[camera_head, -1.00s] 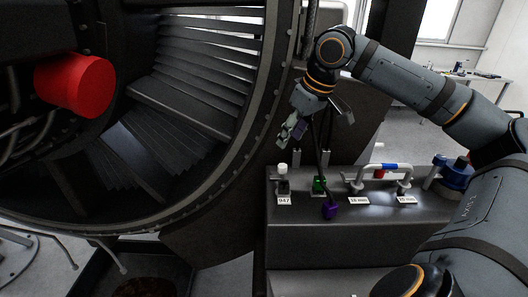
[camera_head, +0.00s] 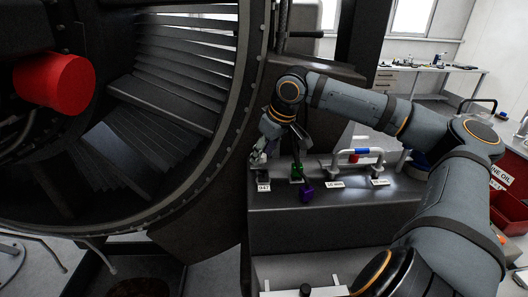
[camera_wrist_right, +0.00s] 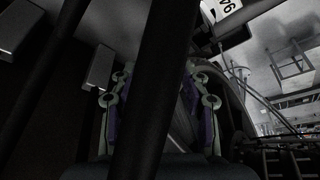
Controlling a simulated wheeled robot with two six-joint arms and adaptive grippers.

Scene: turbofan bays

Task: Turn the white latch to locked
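The white latch (camera_head: 260,158) is a small white-topped knob on a dark post, above a tag reading 947 (camera_head: 263,187), at the left end of the grey bench. In the head view my right gripper (camera_head: 262,152) is right at the latch, its fingers partly covering it; contact cannot be made out. In the right wrist view the gripper (camera_wrist_right: 160,115) has its two purple-padded fingers apart. A dark bar crosses in front and hides most of the space between them. The latch's turn position is not clear. My left gripper is not in view.
Right of the latch are a green piece (camera_head: 296,172), a purple block (camera_head: 307,194) and a grey handle (camera_head: 357,155) with blue and red parts. The large engine ring (camera_head: 243,130) stands close on the left. A red cylinder (camera_head: 55,82) hangs at far left.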

